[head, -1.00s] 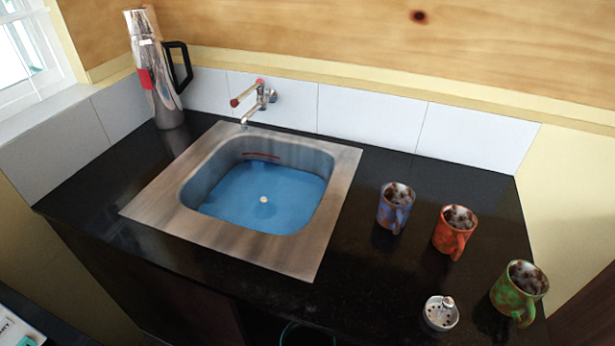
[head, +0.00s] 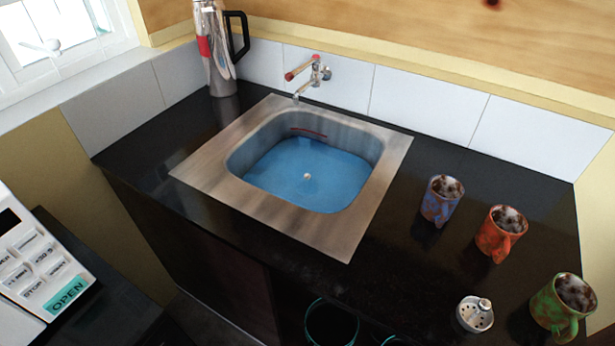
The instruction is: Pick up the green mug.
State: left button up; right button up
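The green mug (head: 556,308) stands upright on the black counter at the lower right of the head view. It has brown-red patches, dark contents and a handle toward the lower front. A red-orange mug (head: 494,238) stands behind it to the left, and a blue mug (head: 439,205) stands farther left. The three mugs are apart from each other. Neither of my grippers shows in the head view.
A sink (head: 215,176) with a tap (head: 310,73) fills the counter's middle. A flask (head: 214,55) stands at back left. A microwave (head: 38,258) is at lower left, and a dark bin (head: 331,322) is below the counter.

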aim_at(566, 299)
jog(key=z, duration=1.85)
jog(key=i+l+u, duration=0.25)
jog(key=l, duration=0.1)
